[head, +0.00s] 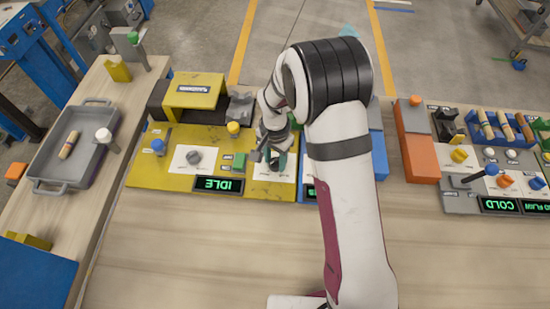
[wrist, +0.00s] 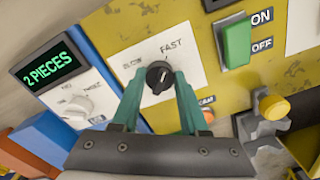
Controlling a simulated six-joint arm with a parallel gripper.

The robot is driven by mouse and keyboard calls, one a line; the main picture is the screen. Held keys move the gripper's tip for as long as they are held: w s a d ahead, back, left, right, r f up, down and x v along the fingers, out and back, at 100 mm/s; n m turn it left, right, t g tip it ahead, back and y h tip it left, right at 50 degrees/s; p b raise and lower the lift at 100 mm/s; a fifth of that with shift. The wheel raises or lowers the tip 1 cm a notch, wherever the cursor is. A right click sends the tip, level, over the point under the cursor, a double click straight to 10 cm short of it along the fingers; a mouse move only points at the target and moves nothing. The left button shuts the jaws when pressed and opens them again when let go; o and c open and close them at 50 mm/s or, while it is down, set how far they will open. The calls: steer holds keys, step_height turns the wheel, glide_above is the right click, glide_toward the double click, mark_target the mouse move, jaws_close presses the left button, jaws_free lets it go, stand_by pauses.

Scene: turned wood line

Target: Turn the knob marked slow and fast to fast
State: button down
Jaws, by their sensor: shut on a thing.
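The black knob (wrist: 158,76) sits on a white plate (wrist: 127,52) on a yellow panel, with SLOW printed to its upper left and FAST to its upper right. My gripper (wrist: 159,84) has its two teal fingers on either side of the knob and is shut on it. A pale mark shows on the knob's face, but I cannot tell exactly where it points. In the head view my gripper (head: 273,160) is over the right part of the yellow machine (head: 140,178), and it hides the knob there.
A green ON/OFF switch (wrist: 236,43) and a yellow button (wrist: 273,107) are close on the right in the wrist view. A blue unit with a "2 PIECES" display (wrist: 48,65) and a white knob (wrist: 76,109) adjoins on the left. A grey tray (head: 88,135) is at far left.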

mark_target(275, 161)
steer(key=shift+m, duration=0.4)
steer(key=shift+c, duration=2.1)
jaws_free()
step_height(275, 161, up, 16)
steer(key=s+d+r, duration=0.5)
steer(key=s+d, duration=0.2)
steer(key=s, duration=0.3)
steer(key=s+d+y, duration=0.1)
steer(key=s, duration=0.7)
steer(key=s+d+n, duration=0.1)
steer(key=s+d, duration=0.1)
steer(key=s, duration=0.6)
steer(key=shift+d+f+y, duration=0.25)
steer(key=shift+f+y, duration=0.15)
steer(key=shift+f, duration=0.05)
